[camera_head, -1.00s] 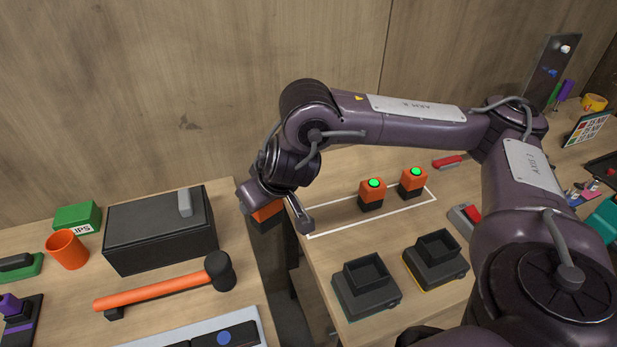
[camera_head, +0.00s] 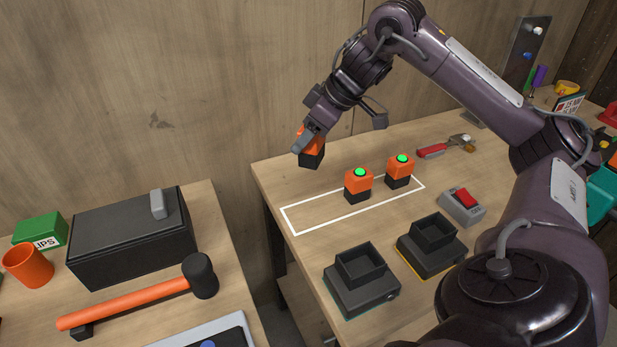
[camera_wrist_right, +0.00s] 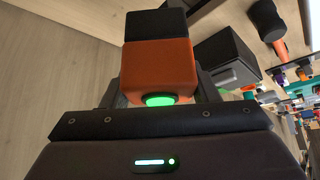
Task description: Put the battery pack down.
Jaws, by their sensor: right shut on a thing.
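My right gripper (camera_head: 309,139) is shut on an orange and black battery pack (camera_head: 313,158). It holds the pack above the back left part of the right-hand table, behind a white outlined rectangle (camera_head: 292,222). In the right wrist view the pack (camera_wrist_right: 158,65) sits between the fingers, with its green light lit. Two like packs with green lights stand upright inside the outline, a nearer one (camera_head: 357,186) and a farther one (camera_head: 399,171). The left end of the outline is bare. My left gripper is not in view.
Two dark chargers with empty sockets (camera_head: 361,281) (camera_head: 432,246) stand in front of the outline. A grey box with a red switch (camera_head: 462,204) is to their right. A gap separates this table from the left one, which holds a hammer (camera_head: 140,303) and a black case (camera_head: 130,240).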

